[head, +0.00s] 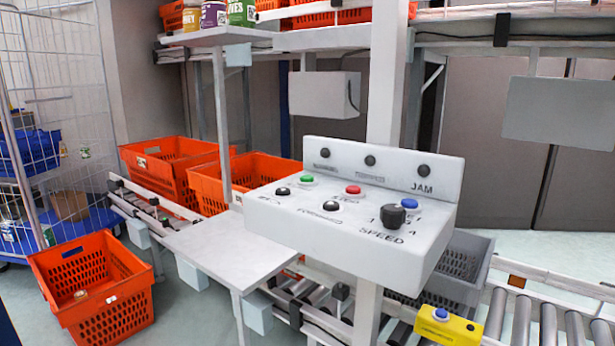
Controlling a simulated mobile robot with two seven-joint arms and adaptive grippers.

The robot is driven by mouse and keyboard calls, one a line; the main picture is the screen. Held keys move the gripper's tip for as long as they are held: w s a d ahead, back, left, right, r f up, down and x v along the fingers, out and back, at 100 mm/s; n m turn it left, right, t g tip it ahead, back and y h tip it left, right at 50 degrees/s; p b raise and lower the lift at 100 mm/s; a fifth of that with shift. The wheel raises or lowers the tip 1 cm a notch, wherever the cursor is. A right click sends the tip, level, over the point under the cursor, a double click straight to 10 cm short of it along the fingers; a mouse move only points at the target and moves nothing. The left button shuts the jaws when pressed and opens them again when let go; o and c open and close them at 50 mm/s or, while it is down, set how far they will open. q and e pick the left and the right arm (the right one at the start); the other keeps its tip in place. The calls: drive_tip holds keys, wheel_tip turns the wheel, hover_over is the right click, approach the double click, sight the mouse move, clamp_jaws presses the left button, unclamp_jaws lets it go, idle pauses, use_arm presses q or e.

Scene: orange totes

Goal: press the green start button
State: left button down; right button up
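The green button (307,180) sits on the top of the white control panel (340,240), at its back left. A red button (353,189) is to its right, and a blue button (409,203) is farther right. Two black buttons (331,205) are nearer the front edge, and a black speed knob (393,215) is at the right. The raised back plate has three dark round lamps or buttons (370,161) and the word JAM. Neither gripper shows in the head view.
A grey shelf plate (225,250) stands left of the panel. Orange totes (255,178) are behind it, and another orange tote (95,285) is on the floor at left. A roller conveyor (540,320) with a yellow button box (447,325) runs below right. A post rises behind the panel.

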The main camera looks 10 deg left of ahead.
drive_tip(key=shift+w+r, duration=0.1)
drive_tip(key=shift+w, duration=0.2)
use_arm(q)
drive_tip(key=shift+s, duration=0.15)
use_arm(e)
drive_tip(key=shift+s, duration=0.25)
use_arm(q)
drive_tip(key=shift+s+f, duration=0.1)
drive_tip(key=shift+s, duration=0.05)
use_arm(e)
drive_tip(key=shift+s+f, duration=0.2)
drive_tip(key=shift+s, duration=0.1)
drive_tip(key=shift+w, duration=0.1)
